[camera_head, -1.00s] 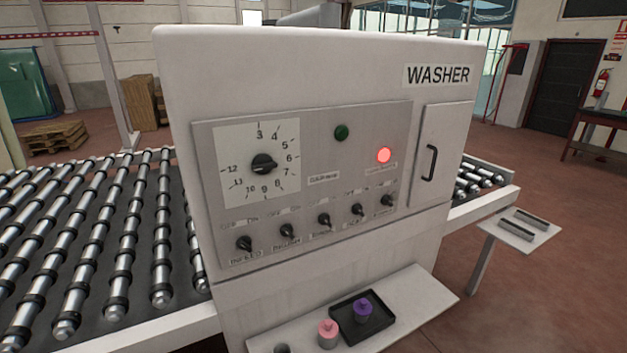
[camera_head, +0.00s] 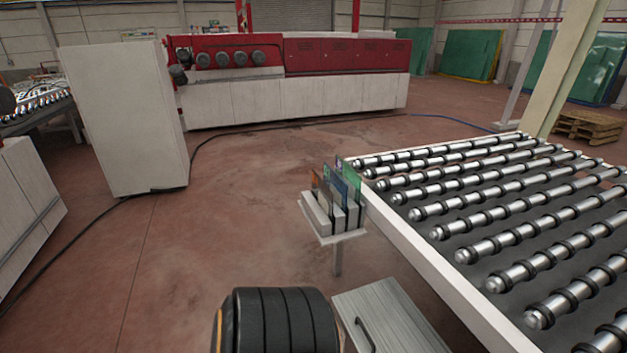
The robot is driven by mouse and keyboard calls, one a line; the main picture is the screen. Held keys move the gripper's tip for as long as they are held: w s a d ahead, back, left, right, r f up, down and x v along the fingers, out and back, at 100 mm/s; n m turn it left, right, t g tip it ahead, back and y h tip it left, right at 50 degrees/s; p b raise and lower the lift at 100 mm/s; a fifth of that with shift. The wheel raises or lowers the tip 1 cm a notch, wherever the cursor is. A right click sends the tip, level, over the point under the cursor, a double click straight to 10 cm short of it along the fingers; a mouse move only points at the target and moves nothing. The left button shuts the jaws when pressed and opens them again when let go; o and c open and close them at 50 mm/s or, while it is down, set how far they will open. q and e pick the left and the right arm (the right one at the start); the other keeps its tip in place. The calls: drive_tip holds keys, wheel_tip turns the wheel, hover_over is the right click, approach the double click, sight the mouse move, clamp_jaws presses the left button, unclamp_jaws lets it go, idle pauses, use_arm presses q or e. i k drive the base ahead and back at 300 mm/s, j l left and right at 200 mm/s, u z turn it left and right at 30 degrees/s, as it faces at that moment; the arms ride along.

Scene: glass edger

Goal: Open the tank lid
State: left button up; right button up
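A pale grey panel with a black bar handle (camera_head: 365,335) shows at the bottom edge of the view, right of centre. It looks like the tank lid (camera_head: 392,312) and appears shut, lying flat beside the roller conveyor. Its lower part is cut off by the frame. Neither of my grippers is in view.
A dark ribbed cylinder (camera_head: 278,318) stands left of the lid. A small stand with upright coloured plates (camera_head: 335,205) is beside the roller conveyor (camera_head: 480,205). A white cabinet (camera_head: 125,115) and red-and-white machine (camera_head: 290,85) stand behind. Open floor (camera_head: 190,245) lies left, crossed by a cable.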

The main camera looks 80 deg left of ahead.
sight(379, 316)
drive_tip(key=u, duration=1.6)
drive_tip(key=k+l+u, duration=0.35)
drive_tip(key=i+j, duration=0.1)
